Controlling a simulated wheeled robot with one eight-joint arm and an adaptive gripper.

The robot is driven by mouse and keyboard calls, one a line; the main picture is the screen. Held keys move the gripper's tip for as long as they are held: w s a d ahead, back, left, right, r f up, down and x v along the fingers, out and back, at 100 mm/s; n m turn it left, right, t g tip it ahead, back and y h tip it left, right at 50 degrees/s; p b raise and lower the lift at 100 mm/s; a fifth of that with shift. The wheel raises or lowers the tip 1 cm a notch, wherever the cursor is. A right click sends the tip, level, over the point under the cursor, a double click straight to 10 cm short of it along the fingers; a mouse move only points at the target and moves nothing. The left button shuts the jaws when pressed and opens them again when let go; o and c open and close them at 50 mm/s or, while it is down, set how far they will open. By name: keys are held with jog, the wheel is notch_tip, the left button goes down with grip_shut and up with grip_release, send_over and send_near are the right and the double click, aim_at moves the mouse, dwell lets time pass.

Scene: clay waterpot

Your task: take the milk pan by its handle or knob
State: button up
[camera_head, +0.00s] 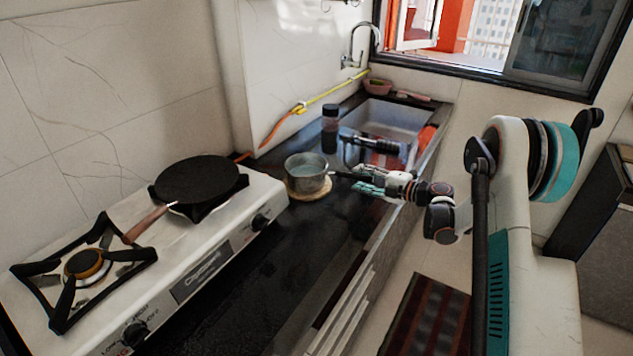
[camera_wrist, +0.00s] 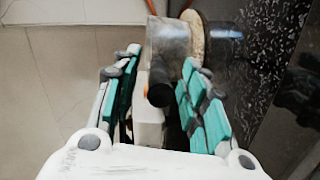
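The milk pan (camera_head: 307,180) is a small grey metal pot on a round wooden trivet (camera_head: 322,191) on the dark counter, between stove and sink. Its dark handle (camera_head: 343,175) points right, toward my gripper (camera_head: 362,180). In the wrist view the pan (camera_wrist: 168,38) is ahead of my gripper (camera_wrist: 160,66). The handle (camera_wrist: 160,90) points at the camera, between the two turquoise-padded fingers. The fingers are apart, with a gap left of the handle; the handle looks nearer the right finger. I cannot tell whether it touches that finger.
A white gas stove (camera_head: 215,245) with a black frying pan (camera_head: 197,180) is at left. A dark bottle (camera_head: 330,130) stands behind the milk pan, near the sink (camera_head: 400,117). The dark counter in front of the milk pan (camera_head: 285,270) is clear.

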jog(key=shift+w+a, duration=0.2)
jog(key=shift+a, duration=0.05)
grip_shut()
jog(key=shift+r, duration=0.15)
